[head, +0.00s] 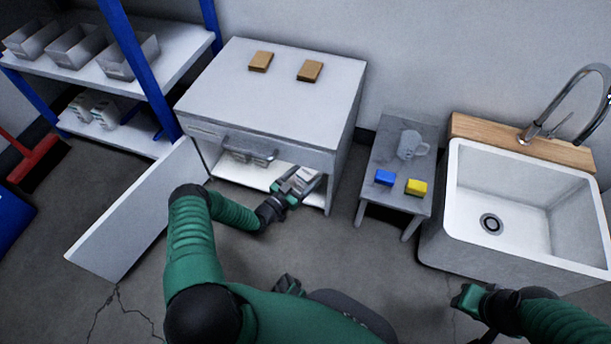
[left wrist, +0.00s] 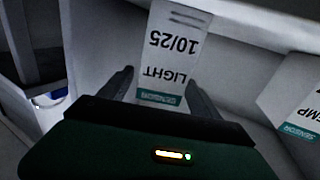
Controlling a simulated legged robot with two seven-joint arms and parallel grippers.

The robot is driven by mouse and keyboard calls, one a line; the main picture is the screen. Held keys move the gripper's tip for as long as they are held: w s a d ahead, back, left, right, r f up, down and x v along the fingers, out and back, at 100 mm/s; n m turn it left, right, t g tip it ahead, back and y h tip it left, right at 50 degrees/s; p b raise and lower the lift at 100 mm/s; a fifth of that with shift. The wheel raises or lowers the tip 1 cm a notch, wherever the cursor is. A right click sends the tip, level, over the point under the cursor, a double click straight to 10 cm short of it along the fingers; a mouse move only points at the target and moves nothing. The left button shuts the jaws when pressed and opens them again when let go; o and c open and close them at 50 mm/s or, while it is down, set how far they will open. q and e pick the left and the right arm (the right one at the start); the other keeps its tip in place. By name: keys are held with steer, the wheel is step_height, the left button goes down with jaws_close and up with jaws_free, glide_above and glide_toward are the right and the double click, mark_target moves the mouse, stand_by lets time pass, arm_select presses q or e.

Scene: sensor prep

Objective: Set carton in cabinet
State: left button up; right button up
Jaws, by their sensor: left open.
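The cabinet (head: 270,82) is white, with its lower door (head: 135,215) swung open to the left. My left gripper (head: 298,184) reaches into the right part of the cabinet opening. In the left wrist view, its open fingers (left wrist: 158,88) stand on either side of a white carton (left wrist: 172,50) labelled light, 10/25. The carton also shows at the gripper in the head view (head: 300,176). Whether it rests fully on the cabinet floor (head: 232,172) is hard to tell. A second labelled carton (left wrist: 292,98) is at the right in the left wrist view. My right gripper (head: 470,299) is low at right, jaws unclear.
Small cartons (head: 262,159) sit inside the cabinet, partly behind a handle. Two brown blocks (head: 310,71) lie on its top. A side table (head: 395,160) bears a clear jug (head: 411,145), a blue block and a yellow block. A sink (head: 515,215) stands at right, shelves (head: 170,62) at left.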

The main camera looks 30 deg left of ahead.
arm_select(q)
steer(key=shift+r, duration=0.1)
steer(key=shift+s+r+p, duration=0.15)
steer(key=shift+s+p, duration=0.2)
steer(key=shift+p, duration=0.1)
steer(key=s+a+p, duration=0.2)
steer(key=s+p, duration=0.3)
steer(key=s, duration=0.6)
steer(key=shift+s+f, duration=0.15)
steer(key=shift+f, duration=0.05)
